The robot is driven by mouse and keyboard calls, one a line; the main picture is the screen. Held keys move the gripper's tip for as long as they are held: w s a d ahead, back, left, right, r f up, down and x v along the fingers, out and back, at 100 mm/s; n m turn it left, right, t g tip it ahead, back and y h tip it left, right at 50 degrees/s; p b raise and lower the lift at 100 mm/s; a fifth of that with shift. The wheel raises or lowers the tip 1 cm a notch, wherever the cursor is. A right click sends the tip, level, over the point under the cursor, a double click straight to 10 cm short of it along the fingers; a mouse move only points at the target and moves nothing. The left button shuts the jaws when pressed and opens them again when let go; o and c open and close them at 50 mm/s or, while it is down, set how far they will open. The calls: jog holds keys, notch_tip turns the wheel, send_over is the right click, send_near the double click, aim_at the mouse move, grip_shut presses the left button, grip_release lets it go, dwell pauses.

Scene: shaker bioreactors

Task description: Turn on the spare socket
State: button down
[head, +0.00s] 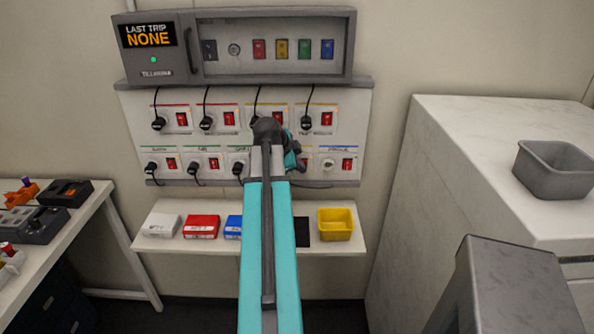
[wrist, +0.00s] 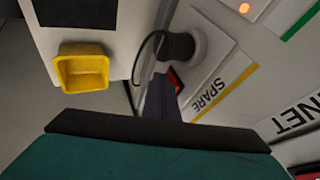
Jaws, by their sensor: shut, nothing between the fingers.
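In the wrist view the plate marked SPARE (wrist: 212,88) has a yellow stripe along one edge. A black plug (wrist: 178,46) sits in its round white outlet. Its red rocker switch (wrist: 177,80) shows only in part, and the rest is hidden behind my gripper (wrist: 163,82). My gripper is shut and empty, its dark fingertips at the switch; I cannot tell whether they touch it. Which way the rocker is tipped is not visible. In the head view my arm covers part of the socket panel (head: 218,138) and hides the fingertips.
Several plugs and cables hang across the panel. Below it, a shelf (head: 190,247) holds small boxes and a yellow bin (head: 335,224), also in the wrist view (wrist: 82,70). A white cabinet with a grey tub (head: 555,172) stands right, a workbench (head: 88,205) left.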

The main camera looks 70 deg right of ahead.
jog(key=shift+w+r, duration=0.1)
jog(key=shift+w, duration=0.1)
jog(key=shift+r, duration=0.1)
jog(key=shift+s+r+p, duration=0.1)
jog(key=shift+r+p, duration=0.25)
jog(key=shift+r, duration=0.4)
jog(key=shift+a, duration=0.1)
jog(key=a+r+b, duration=0.2)
jog(key=a+r, duration=0.6)
jog(key=a, duration=0.1)
jog(key=shift+w+r, duration=0.25)
dwell(0.8)
dwell(0.5)
